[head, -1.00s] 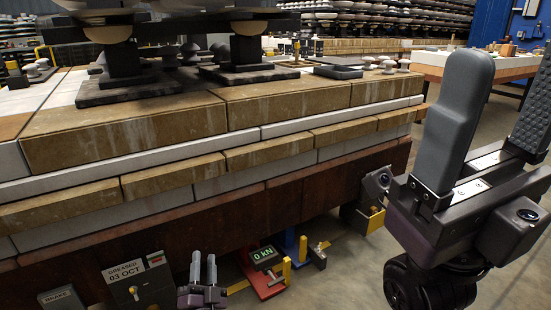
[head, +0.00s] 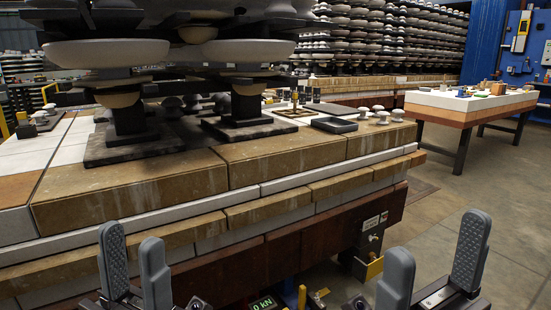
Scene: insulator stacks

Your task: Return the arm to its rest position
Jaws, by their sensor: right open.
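My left gripper (head: 135,268) shows at the bottom left, in front of the stone-block bench. Its two grey fingers stand upright with a gap between them, and nothing is held there. My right gripper (head: 432,266) shows at the bottom right, over the floor beside the bench's corner. Its grey padded fingers are wide apart and empty. Both arms behind the grippers are mostly out of the picture.
The stone-block bench (head: 290,160) carries insulator stacks on dark square bases (head: 250,129), a black tray (head: 334,125) and several small white knobs (head: 381,117). A display reading 0 KN (head: 263,303) sits low in front. A white-topped table (head: 470,104) stands at the back right, with open floor (head: 435,215) before it.

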